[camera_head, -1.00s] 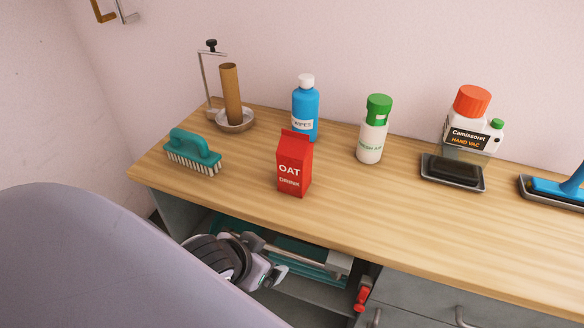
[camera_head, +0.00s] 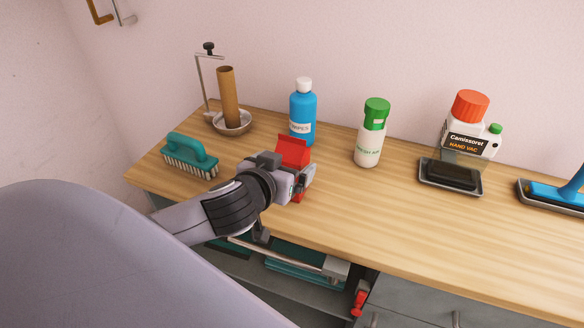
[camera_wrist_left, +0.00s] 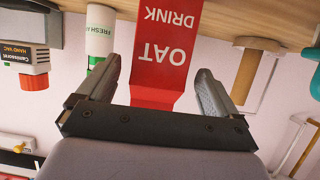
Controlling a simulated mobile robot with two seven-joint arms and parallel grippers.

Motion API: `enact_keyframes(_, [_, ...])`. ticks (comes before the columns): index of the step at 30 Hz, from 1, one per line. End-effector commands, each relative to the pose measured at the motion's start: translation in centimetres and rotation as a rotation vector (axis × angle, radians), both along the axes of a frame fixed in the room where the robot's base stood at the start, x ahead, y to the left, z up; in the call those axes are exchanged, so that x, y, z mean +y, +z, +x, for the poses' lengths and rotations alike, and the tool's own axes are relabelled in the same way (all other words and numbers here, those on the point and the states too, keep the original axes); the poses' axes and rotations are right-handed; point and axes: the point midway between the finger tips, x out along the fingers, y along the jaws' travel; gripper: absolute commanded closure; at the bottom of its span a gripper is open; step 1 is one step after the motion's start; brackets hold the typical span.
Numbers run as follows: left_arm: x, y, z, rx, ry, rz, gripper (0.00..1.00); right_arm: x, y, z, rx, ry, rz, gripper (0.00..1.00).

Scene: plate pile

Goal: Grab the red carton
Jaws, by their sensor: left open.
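The red carton (camera_head: 292,151) stands upright on the wooden counter; my left gripper hides most of its lower part in the head view. In the left wrist view the carton (camera_wrist_left: 166,50), with white "OAT DRINK" lettering, shows upside down between the fingers. My left gripper (camera_head: 301,183) is in front of the carton at the counter's front side. In the left wrist view its fingers (camera_wrist_left: 158,85) are open, one on each side of the carton, with gaps to it. My right gripper is not in view.
A blue wipes bottle (camera_head: 302,112) stands just behind the carton. A teal brush (camera_head: 189,155) lies to the left, near a paper-roll holder (camera_head: 229,98). A green-capped bottle (camera_head: 371,132) and a hand vac (camera_head: 465,134) stand to the right.

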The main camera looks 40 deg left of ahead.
Motion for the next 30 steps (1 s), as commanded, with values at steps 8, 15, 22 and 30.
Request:
enact_keyframes(8, [0.5, -1.0, 2.9, 0.000, 0.001, 0.001, 0.06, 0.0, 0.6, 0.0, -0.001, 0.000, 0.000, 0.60])
enact_keyframes(15, [0.5, -1.3, 3.3, 0.002, -0.001, -0.001, 0.06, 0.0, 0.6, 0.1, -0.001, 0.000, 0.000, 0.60])
enact_keyframes(22, [0.5, -1.3, 3.3, 0.001, -0.001, -0.001, 0.49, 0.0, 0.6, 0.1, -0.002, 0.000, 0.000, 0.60])
enact_keyframes(30, [0.5, -1.3, 3.3, 0.001, -0.001, -0.001, 0.62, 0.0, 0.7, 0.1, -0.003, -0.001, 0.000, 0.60])
